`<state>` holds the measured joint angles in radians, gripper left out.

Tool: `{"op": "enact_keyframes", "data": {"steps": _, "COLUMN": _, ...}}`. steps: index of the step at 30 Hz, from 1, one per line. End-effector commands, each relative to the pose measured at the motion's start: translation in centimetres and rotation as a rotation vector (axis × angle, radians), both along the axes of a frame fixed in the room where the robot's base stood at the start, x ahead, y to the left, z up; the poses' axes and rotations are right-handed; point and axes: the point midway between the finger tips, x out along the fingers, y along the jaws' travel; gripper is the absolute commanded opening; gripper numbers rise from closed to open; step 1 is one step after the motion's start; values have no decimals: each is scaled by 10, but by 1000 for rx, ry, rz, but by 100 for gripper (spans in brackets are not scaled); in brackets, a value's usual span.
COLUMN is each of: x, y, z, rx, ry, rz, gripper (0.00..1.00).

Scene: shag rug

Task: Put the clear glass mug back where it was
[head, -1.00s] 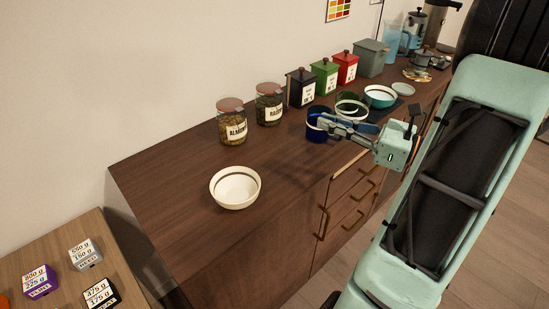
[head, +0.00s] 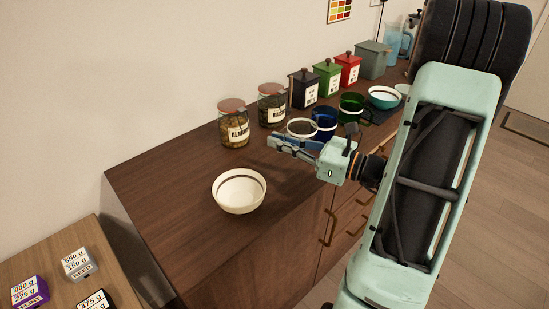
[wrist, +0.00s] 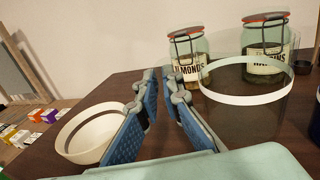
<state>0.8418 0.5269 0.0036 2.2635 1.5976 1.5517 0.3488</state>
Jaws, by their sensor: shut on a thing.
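The clear glass mug (head: 302,128) with a pale rim is at my gripper (head: 272,142), over the wooden counter in front of the jars. In the wrist view the mug (wrist: 245,97) is upright just right of my fingers (wrist: 167,78). My gripper is shut on the mug; the gripped part is too clear to make out. Its base is partly hidden by a finger, so I cannot tell whether it touches the counter.
A blue mug (head: 324,122) stands close right of the clear mug, with a green mug (head: 354,107) beyond. Almond (head: 233,126) and raisin-like (head: 271,106) jars stand behind. A cream bowl (head: 239,191) is front left. Counter (head: 160,178) left of the bowl is bare.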

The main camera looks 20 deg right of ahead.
Motion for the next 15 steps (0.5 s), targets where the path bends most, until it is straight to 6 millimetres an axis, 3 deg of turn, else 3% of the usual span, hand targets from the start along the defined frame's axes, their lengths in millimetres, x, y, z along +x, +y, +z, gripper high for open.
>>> {"op": "enact_keyframes", "data": {"steps": 7, "x": 7, "y": 9, "z": -14, "rx": 1, "ry": -1, "rz": 1, "gripper": 0}}
{"op": "enact_keyframes", "data": {"steps": 15, "x": 9, "y": 12, "z": -48, "rx": 1, "ry": -1, "rz": 0, "gripper": 0}}
